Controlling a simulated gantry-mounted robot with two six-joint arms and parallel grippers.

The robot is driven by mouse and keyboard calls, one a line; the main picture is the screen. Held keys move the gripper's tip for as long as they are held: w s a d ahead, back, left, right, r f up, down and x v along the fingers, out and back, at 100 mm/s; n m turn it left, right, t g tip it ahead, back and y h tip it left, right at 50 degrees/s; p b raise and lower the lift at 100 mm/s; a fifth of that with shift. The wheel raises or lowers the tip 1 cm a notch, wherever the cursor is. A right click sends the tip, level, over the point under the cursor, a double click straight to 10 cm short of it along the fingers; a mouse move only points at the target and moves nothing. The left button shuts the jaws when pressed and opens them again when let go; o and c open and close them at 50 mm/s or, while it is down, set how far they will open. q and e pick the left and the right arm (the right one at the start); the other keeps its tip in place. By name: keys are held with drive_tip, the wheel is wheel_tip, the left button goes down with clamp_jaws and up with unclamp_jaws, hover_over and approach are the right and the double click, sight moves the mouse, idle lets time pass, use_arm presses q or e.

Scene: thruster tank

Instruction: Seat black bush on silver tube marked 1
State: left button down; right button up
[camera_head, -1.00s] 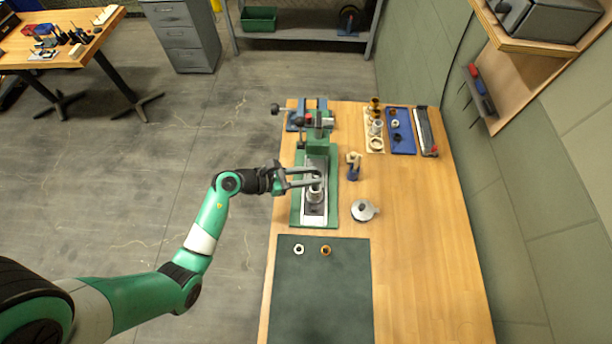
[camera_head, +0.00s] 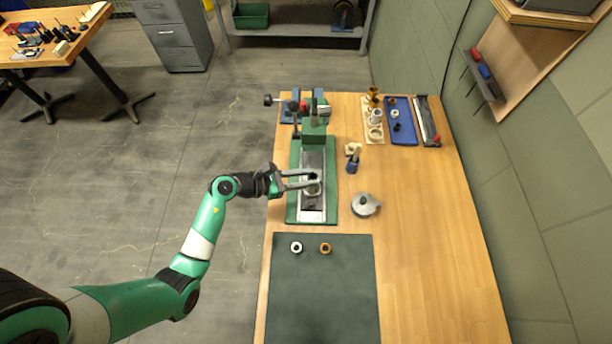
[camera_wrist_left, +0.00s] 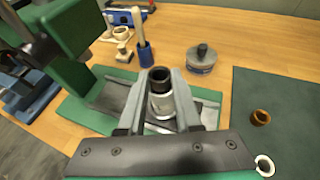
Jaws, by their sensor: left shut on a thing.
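The black bush (camera_wrist_left: 160,77) is between the tips of my left gripper (camera_head: 314,180), which is shut on it over the green press bed. The silver tube (camera_wrist_left: 162,104) stands upright directly below the bush, in line with it in the left wrist view. I cannot tell how far the bush sits over the tube, and no number is legible. In the head view the fingers hide most of the tube. My right gripper is not in view.
The green press (camera_head: 314,130) rises just behind my left gripper. A round grey lidded pot (camera_head: 365,205) and a blue holder (camera_head: 352,165) stand to the right. A white ring (camera_head: 296,247) and an orange ring (camera_head: 325,248) lie on the dark mat (camera_head: 320,300).

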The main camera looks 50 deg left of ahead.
use_arm(q)
drive_tip(key=shift+f, duration=0.2)
drive_tip(key=c, duration=0.5)
unclamp_jaws()
drive_tip(key=p+v, duration=0.2)
drive_tip(key=v, duration=0.9)
drive_tip(key=shift+s+a+r, duration=0.1)
drive_tip(key=shift+s+r, duration=0.1)
drive_tip(key=shift+s, duration=0.1)
